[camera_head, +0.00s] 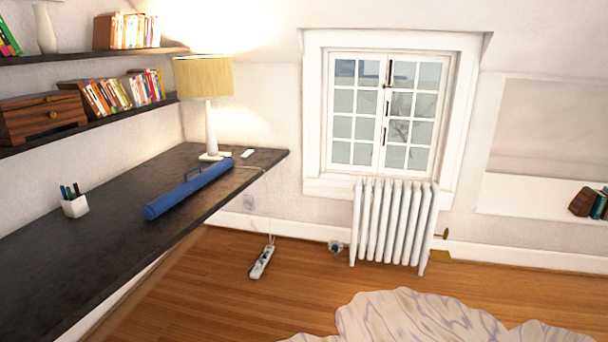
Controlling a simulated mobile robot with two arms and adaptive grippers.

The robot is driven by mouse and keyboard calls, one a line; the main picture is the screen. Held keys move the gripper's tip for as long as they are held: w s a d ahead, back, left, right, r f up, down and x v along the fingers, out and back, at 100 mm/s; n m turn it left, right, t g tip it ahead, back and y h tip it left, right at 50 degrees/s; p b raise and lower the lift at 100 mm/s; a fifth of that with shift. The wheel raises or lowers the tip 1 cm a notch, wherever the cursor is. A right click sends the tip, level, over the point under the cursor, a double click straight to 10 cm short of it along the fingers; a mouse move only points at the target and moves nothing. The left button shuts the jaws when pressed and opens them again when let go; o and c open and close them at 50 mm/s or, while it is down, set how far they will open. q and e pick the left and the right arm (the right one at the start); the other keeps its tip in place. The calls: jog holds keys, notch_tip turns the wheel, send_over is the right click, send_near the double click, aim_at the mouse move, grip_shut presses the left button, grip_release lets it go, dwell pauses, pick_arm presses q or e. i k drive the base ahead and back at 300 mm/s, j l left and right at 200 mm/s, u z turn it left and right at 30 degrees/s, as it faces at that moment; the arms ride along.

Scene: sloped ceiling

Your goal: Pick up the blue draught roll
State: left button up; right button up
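The blue draught roll (188,189) lies on the dark desk (110,215). It is a long blue cylinder, slanting from the lamp side at the back toward the desk's right front edge. A small dark handle loop (193,174) shows along its upper left side. Its near end lies close to the desk edge. Neither of my grippers is in view, and nothing touches the roll except the desk.
A lamp (210,110) stands behind the roll, and a white pen cup (75,206) stands to its left. Shelves with books (125,92) hang above the desk. A power strip (262,262) lies on the wooden floor, near a radiator (393,222). A pale rumpled cloth (410,318) is at the bottom.

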aim_at(153, 209)
jog(key=i+j+u, duration=0.1)
jog(key=i+u, duration=0.15)
jog(key=i, duration=0.3)
jog(key=i+u, duration=0.2)
jog(key=i, duration=0.35)
jog(key=i+l+u, duration=0.1)
jog(key=i+u, duration=0.15)
jog(key=i, duration=0.25)
jog(key=i+l+u, duration=0.25)
jog(key=i, duration=0.3)
